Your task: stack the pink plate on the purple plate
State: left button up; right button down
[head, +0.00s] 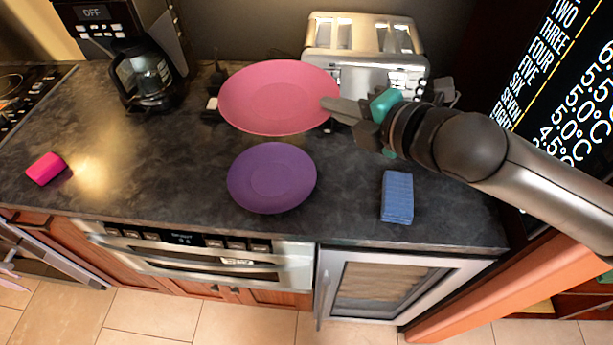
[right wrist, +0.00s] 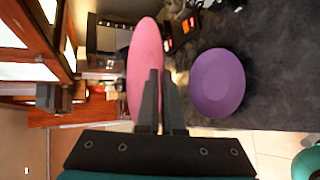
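The pink plate (head: 279,98) is above the counter, behind the purple plate in the head view. My right gripper (head: 331,106) is shut on the right edge of the pink plate. In the right wrist view the pink plate (right wrist: 145,72) shows nearly edge-on at the fingers (right wrist: 162,95). The purple plate (head: 271,177) lies flat on the dark counter, nearer the front edge. It also shows in the right wrist view (right wrist: 217,83), to the right of the fingers and apart from the pink plate. My left gripper is not clearly seen in either view.
A toaster (head: 366,65) stands at the back behind the pink plate. A coffee maker (head: 146,78) is at the back left. A blue sponge (head: 397,197) lies right of the purple plate, and a pink block (head: 46,169) lies far left.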

jog(key=shift+a+f+b, duration=0.15)
jog(key=shift+f+b, duration=1.85)
jog(key=shift+f, duration=7.4)
jog(key=shift+f, duration=0.6)
jog(key=c, duration=1.1)
grip_release()
jog(key=shift+o, duration=0.2)
jog(key=shift+r, duration=0.3)
jog(key=v, duration=1.2)
jog(key=shift+r+p, duration=0.35)
jog(key=shift+p, duration=0.05)
